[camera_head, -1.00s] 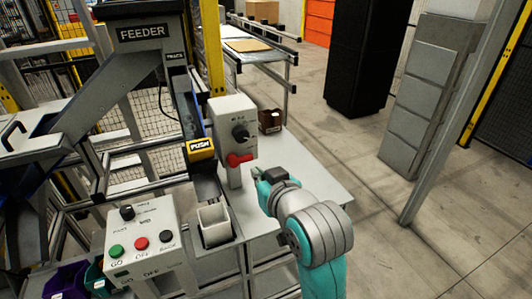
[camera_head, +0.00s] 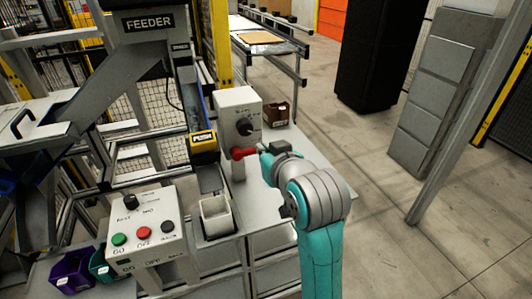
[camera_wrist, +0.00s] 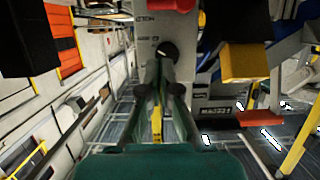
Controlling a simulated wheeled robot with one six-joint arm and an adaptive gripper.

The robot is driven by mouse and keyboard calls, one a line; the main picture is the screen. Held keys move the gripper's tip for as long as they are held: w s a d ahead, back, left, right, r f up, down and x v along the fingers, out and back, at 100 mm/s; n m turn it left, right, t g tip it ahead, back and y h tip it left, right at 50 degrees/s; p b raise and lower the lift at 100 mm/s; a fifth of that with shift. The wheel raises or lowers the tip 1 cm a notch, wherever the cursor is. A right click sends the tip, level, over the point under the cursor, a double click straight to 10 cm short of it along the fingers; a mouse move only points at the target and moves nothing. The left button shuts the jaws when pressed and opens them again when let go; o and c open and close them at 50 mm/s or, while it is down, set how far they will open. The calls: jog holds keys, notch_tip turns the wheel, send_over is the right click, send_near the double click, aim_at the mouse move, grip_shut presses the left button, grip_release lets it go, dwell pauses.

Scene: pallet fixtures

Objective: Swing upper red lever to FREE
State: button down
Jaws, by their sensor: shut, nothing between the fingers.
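The red lever (camera_head: 243,153) is on the front of a light grey box (camera_head: 238,108), below a black knob (camera_head: 245,127). Its arm points right in the head view. My gripper (camera_head: 262,148) is shut and empty, with its tips close to the lever's free end; I cannot tell whether they touch. In the wrist view, the fingers of my gripper (camera_wrist: 163,65) come together in front of the black knob (camera_wrist: 167,49). A red part, apparently the lever (camera_wrist: 173,4), is cut off at the top edge there. The lever's label is too small to read.
A yellow PUSH block (camera_head: 203,140) sits just left of the lever. A white open bin (camera_head: 216,217) and a button box (camera_head: 144,225) stand nearer. A brown carton (camera_head: 277,115) is behind my gripper. The grey tabletop (camera_head: 312,160) to the right is mostly clear.

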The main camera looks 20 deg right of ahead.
aim_at(244, 152)
jog(key=shift+w+f, duration=0.95)
jog(key=shift+w, duration=0.4)
jog(key=shift+w+f, duration=0.95)
jog(key=shift+w, duration=0.45)
jog(key=shift+w+f, duration=0.95)
jog(key=shift+w, duration=0.4)
